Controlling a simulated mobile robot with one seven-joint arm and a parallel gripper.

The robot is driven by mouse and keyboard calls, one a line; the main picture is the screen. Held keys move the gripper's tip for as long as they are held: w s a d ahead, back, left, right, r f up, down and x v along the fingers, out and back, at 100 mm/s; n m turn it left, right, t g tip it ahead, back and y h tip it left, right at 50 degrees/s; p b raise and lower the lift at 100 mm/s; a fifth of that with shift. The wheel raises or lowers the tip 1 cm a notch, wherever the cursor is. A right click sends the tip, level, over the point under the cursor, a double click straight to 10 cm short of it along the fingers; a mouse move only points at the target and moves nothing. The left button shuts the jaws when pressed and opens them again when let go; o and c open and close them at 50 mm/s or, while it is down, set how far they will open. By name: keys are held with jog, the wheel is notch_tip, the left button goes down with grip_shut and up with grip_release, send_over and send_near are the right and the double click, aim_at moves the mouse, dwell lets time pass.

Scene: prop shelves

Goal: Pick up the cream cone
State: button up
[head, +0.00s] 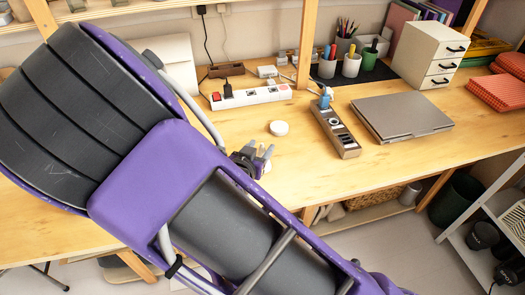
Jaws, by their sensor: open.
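My gripper (262,154) is open, low over the wooden desk near its front edge. Its fingers point away toward the back of the desk. A small, pale, round object (278,128) sits on the desk just beyond the fingertips, apart from them. It looks short and flat-topped, and I cannot tell whether it is the cream cone. I see no other clear cone shape. My large purple and grey arm covers the left and lower middle of the view and hides much of the desk there.
On the desk (390,169), a power strip (250,97) lies behind the pale object. A device with dark buttons (337,131) and a closed grey laptop (402,115) lie to the right. Pen cups (351,65) and a white drawer box (428,55) stand farther back. Bare desk surrounds the pale object.

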jog(key=x, duration=0.4)
jog(key=shift+w+d+f+b, duration=0.1)
jog(key=shift+w+f+b, duration=0.1)
jog(key=shift+b, duration=0.2)
grip_shut()
